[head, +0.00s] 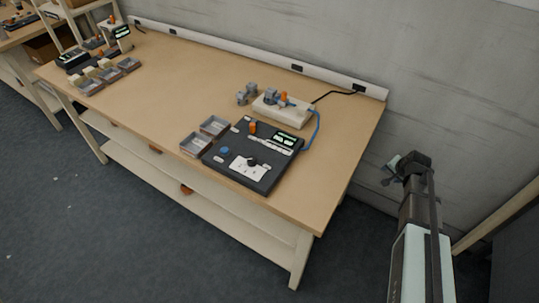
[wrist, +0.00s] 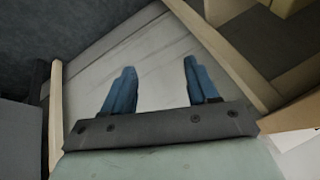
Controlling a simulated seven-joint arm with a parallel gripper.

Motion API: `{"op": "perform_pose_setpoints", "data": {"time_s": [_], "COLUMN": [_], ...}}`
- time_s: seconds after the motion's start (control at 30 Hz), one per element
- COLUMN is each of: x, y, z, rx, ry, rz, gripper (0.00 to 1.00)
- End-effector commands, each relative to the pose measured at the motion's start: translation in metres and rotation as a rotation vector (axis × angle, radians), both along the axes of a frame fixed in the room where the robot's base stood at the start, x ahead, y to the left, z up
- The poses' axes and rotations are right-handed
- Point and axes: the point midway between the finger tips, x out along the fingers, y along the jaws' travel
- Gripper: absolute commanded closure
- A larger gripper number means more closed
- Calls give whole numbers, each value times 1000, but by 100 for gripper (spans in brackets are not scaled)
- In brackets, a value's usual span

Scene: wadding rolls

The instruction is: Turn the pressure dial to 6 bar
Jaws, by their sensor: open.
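A black control panel (head: 216,163) lies near the front right of the workbench in the head view. It carries a dark round dial (head: 252,162) on a white scale plate (head: 238,167); the scale marks and the dial's setting are too small to read. My gripper (head: 391,169) is off to the right of the bench, well apart from the panel. In the wrist view my gripper (wrist: 162,88) shows two blue fingers spread apart with nothing between them. The dial is not in the wrist view.
A blue button (head: 225,150) and an orange part (head: 252,127) are on the panel. Two grey trays (head: 195,145) stand left of it. Behind is a pale block with fittings (head: 268,110) and a blue hose (head: 316,130). The middle of the wooden bench (head: 180,85) is clear.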

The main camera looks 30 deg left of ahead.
Motion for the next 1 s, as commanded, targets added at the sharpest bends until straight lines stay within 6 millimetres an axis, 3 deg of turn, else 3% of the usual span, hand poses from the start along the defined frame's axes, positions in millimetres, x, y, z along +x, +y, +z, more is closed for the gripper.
{"op": "perform_pose_setpoints", "data": {"time_s": [0.03,0.2,0.33,0.43,0.53,0.7,1.0], "x": [18,57,74,74,54,5,-100], "y": [8,34,65,103,151,220,314], "z": [22,88,141,177,202,219,244], "rx": [17,72,111,130,122,76,-43], "ry": [-37,-139,-194,-204,-171,-77,89], "rz": [-6,-24,-14,24,92,214,419], "gripper": [41,41,41,41,41,41,41]}}
